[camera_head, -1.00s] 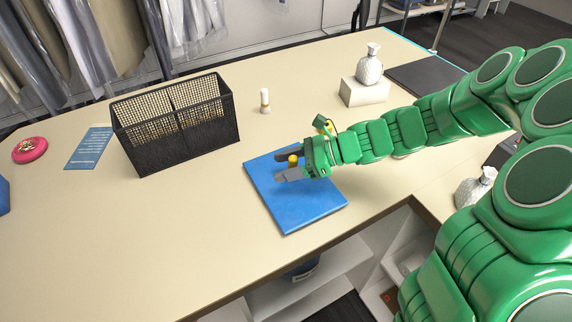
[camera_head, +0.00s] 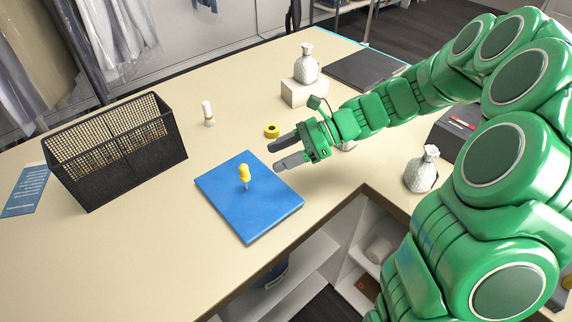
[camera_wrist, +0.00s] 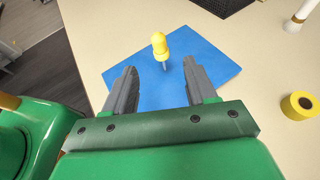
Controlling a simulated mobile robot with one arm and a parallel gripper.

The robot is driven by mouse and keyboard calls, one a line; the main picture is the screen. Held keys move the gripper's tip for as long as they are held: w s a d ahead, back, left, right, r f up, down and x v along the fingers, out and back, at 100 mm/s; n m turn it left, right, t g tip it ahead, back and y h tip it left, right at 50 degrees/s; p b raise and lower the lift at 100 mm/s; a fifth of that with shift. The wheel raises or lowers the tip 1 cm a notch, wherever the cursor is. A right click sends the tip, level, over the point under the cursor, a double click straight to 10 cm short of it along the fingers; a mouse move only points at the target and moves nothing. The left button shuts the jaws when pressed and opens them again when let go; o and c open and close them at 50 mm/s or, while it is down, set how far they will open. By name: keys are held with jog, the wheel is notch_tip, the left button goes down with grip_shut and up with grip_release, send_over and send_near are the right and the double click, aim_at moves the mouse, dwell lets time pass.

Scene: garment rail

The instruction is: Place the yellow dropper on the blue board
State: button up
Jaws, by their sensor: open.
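The yellow dropper (camera_head: 244,173) stands upright on the blue board (camera_head: 265,208), near its middle, with its thin tip down. In the wrist view the dropper (camera_wrist: 160,45) is beyond my fingertips, over the blue board (camera_wrist: 215,68). My gripper (camera_head: 275,155) is open and empty, to the right of the dropper and apart from it. Its two grey fingers (camera_wrist: 160,80) point toward the dropper in the wrist view, with nothing between them.
A black mesh basket (camera_head: 120,165) stands left of the board. A white bottle (camera_head: 208,114) and a yellow tape roll (camera_head: 272,130) are behind the board. A white vase (camera_head: 306,65) is on a block (camera_head: 303,93); another vase (camera_head: 422,170) stands right. Bare tabletop lies left of the board.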

jog(key=s+d+r+n+h, duration=0.2)
jog(key=s+n+h, duration=0.15)
jog(key=s, duration=0.35)
jog(key=s+d+r+n+h, duration=0.1)
jog(key=s+d+n+h, duration=0.15)
jog(key=s+n, duration=0.35)
jog(key=s+d+r+n+t+h, duration=0.1)
jog(key=s+d+n+h, duration=0.4)
jog(key=s+d, duration=0.9)
jog(key=shift+d+r+t+h, duration=0.3)
jog(key=shift+r+t+h, duration=0.1)
jog(key=shift+h, duration=0.5)
